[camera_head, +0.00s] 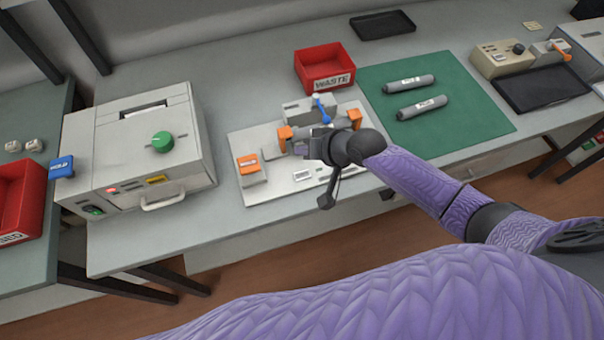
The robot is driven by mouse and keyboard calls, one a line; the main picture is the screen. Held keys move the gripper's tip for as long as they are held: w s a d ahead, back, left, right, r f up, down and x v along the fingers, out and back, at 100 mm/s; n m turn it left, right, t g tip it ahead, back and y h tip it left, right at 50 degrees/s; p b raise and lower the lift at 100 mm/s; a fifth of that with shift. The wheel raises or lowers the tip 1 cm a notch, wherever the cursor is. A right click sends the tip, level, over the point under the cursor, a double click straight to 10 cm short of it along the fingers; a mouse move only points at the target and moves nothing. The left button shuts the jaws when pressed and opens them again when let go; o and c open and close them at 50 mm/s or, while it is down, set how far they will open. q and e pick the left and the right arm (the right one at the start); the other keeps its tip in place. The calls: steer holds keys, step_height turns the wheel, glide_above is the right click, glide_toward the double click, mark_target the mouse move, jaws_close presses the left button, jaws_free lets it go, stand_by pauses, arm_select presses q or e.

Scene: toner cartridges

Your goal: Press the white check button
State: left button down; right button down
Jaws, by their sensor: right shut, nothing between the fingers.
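A white base plate (228,152) lies on the grey table and carries a fixture with orange blocks (285,133) and a blue-handled lever (320,107). A small white rectangular piece (302,175) sits on the plate's front part; I cannot tell if it is the check button. A grey block with an orange labelled top (248,161) stands at the plate's left. My right gripper (316,147) is over the fixture, shut and empty. It hides part of the fixture, and its fingertips are hard to make out. My left gripper is not in view.
A grey machine with a green knob (162,141) stands left. A red waste bin (325,68) is behind the fixture. Two grey cartridges (409,84) lie on a green mat (465,115). A beige box with small buttons (500,58) stands back right beside a black tray (540,90).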

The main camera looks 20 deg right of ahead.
steer(key=b, duration=0.6)
glide_toward(297, 173)
steer(key=x, duration=0.3)
steer(key=r+x, duration=0.1)
steer(key=x, duration=0.1)
steer(key=shift+w+a+f, duration=0.25)
steer(key=shift+w+a, duration=0.15)
steer(key=shift+w, duration=0.2)
steer(key=shift+f+b, duration=0.2)
steer(key=shift+b, duration=0.1)
steer(key=shift+r, duration=0.1)
steer(key=shift+f, duration=0.45)
steer(key=shift+f+b, duration=0.4)
steer(key=shift+b, duration=0.05)
stand_by(0.4)
steer(key=shift+r, duration=0.1)
steer(key=shift+r+p, duration=0.75)
steer(key=shift+p, duration=0.1)
